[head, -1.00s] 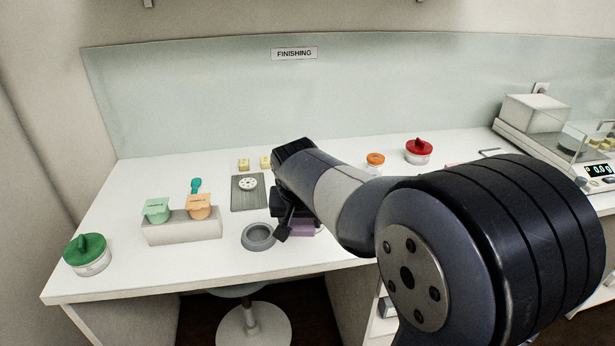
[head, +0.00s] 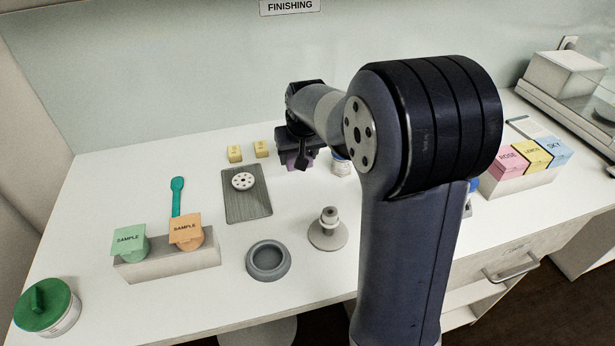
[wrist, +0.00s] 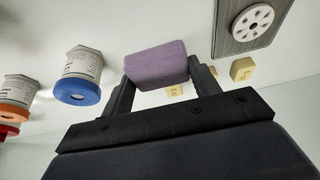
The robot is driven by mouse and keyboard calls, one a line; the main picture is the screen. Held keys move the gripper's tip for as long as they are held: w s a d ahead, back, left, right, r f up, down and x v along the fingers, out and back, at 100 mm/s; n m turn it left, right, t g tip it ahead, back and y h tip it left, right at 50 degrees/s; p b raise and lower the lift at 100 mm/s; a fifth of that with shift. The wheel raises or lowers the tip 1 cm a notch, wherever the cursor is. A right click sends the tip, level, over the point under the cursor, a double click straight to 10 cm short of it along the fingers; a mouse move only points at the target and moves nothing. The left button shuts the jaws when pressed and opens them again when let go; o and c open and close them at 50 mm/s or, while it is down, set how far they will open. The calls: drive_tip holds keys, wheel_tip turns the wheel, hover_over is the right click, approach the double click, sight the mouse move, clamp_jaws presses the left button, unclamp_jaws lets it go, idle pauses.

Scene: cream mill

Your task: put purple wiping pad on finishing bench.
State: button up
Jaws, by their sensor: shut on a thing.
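The purple wiping pad (wrist: 157,66) is between the two fingers of my gripper (wrist: 160,80) in the wrist view. The gripper is shut on it. In the head view the pad (head: 299,161) shows below my gripper (head: 300,150), partly hidden by the fingers. The finishing bench (head: 110,205) is the white worktop under the FINISHING sign (head: 290,6). The pad is over the back middle of the bench. I cannot tell how high above the top it is.
A grey mat (head: 247,205) with a perforated disc, small yellow blocks (head: 235,153), a grey ring dish (head: 267,260) and a small stand (head: 328,232) are left and front of my gripper. Sample cups (head: 130,243) stand at left. Labelled boxes (head: 508,167) stand at right.

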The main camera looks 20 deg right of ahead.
sight(299, 182)
drive_tip(key=shift+f, duration=2.8)
drive_tip(key=shift+f, duration=0.2)
drive_tip(key=o, duration=1)
drive_tip(key=shift+o, duration=0.2)
drive_tip(key=shift+r, duration=0.1)
drive_tip(key=shift+r, duration=0.4)
drive_tip(key=v, duration=1.1)
drive_tip(key=shift+s+r, duration=0.2)
drive_tip(key=shift+r, duration=0.05)
